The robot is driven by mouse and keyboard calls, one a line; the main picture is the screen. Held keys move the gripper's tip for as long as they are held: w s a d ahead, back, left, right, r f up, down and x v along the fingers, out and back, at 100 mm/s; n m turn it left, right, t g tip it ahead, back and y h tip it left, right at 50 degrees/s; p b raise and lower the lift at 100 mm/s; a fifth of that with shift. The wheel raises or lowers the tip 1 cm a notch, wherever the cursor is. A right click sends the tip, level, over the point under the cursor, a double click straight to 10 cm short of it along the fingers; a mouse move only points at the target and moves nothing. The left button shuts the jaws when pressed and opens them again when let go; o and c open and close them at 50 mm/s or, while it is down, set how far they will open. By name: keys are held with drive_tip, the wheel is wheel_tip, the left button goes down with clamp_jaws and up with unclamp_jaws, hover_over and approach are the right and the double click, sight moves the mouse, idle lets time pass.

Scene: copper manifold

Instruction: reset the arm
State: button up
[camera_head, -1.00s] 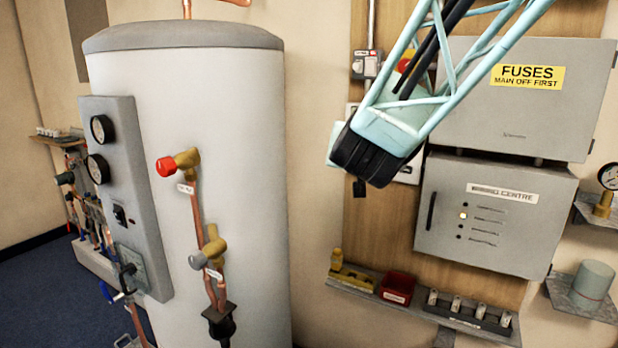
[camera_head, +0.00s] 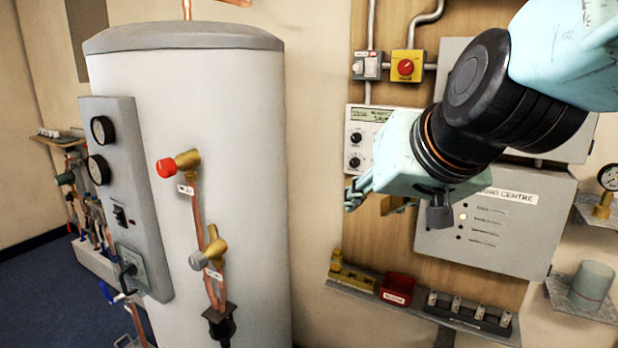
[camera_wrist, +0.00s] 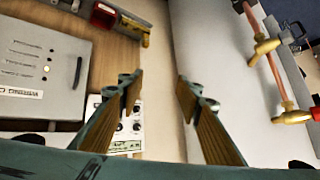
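My gripper (camera_head: 362,195) is in front of the wooden board, between the white cylinder and the grey boxes, pointing left in the head view. My pale teal wrist and black joint come in from the upper right and partly cover the gripper. In the wrist view my gripper (camera_wrist: 160,82) shows two separated fingers with wood-coloured inner faces. Nothing is between them; the pale wall and cylinder edge show in the gap. My gripper is open and empty.
The white cylinder (camera_head: 240,120) with brass valves stands left. The wiring centre box (camera_head: 530,235) is behind my wrist at right. A shelf below holds a red bin (camera_head: 397,288) and several small parts. A control panel (camera_head: 368,135) and red-knob switch (camera_head: 407,67) are on the board.

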drive_tip(key=s+d+f+g, duration=0.2)
drive_tip(key=s+d, duration=0.1)
drive_tip(key=s, duration=0.6)
drive_tip(key=s+d+f+g+h, duration=0.1)
drive_tip(key=s+d+f, duration=0.1)
drive_tip(key=s, duration=0.8)
drive_tip(key=s+d+f+g+h, duration=0.1)
drive_tip(key=s+d, duration=0.3)
drive_tip(key=s, duration=0.5)
drive_tip(key=shift+s+d+f+g, duration=0.25)
drive_tip(key=shift+s+f+g, duration=0.15)
drive_tip(key=shift+f+g, duration=0.45)
